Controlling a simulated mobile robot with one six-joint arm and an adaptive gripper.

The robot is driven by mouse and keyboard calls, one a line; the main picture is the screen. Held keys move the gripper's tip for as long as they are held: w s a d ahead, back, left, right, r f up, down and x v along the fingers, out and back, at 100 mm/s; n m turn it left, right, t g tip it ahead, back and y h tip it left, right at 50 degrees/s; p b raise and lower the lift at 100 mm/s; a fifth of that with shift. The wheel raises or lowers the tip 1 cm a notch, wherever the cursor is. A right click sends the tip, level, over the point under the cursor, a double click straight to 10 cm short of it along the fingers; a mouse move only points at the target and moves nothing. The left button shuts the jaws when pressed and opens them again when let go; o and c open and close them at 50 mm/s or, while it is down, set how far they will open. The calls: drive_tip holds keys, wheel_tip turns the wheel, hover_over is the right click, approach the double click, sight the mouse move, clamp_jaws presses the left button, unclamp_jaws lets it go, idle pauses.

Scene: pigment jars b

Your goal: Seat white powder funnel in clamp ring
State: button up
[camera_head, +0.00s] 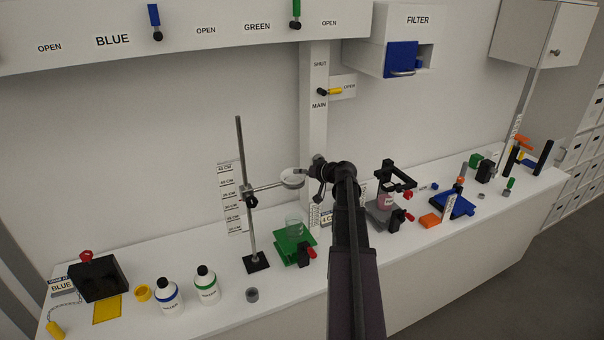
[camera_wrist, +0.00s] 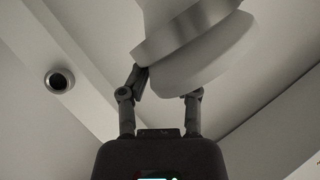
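The white funnel (camera_head: 292,178) is at the end of the side arm of the metal clamp stand (camera_head: 245,190), above the green plate. The clamp ring cannot be told apart from the funnel's rim in the head view, so full seating cannot be judged. My gripper (camera_head: 304,171) is at the funnel's right side. In the wrist view the funnel (camera_wrist: 205,62) is tilted, with a grey band around it. My gripper's fingers (camera_wrist: 160,85) are partly closed; the left tip meets the funnel's edge and the right tip is hidden behind it.
Two white bottles (camera_head: 207,287) and a black box (camera_head: 98,278) stand left. A black frame (camera_head: 395,182) and a blue tray (camera_head: 451,206) are right. The front counter left of my arm has bare room.

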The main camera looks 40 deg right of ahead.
drive_tip(key=shift+r, duration=0.1)
idle(0.5)
wheel_tip(320, 180, up, 13)
drive_tip(key=p, duration=1.3)
drive_tip(key=shift+f, duration=0.2)
idle(1.0)
drive_tip(key=s+a+f+n+g, duration=0.1)
drive_tip(key=a+f+g, duration=0.15)
drive_tip(key=a, duration=0.65)
drive_tip(key=s+a+f+n+g+y, duration=0.1)
drive_tip(key=a+f+g, duration=0.15)
drive_tip(key=a, duration=0.65)
drive_tip(key=s+a+f+n+g, duration=0.1)
drive_tip(key=a+f+g, duration=0.15)
drive_tip(key=a, duration=0.75)
drive_tip(key=s+a+f+n+g+h, duration=0.1)
drive_tip(key=s+a+f+g+h, duration=0.15)
drive_tip(key=s+a, duration=0.5)
drive_tip(key=s+a+f+g+h, duration=0.2)
drive_tip(key=s+a+g, duration=0.1)
drive_tip(key=s+a, duration=0.4)
wheel_tip(320, 180, down, 25)
drive_tip(key=s+a+b, duration=0.1)
drive_tip(key=b, duration=2.4)
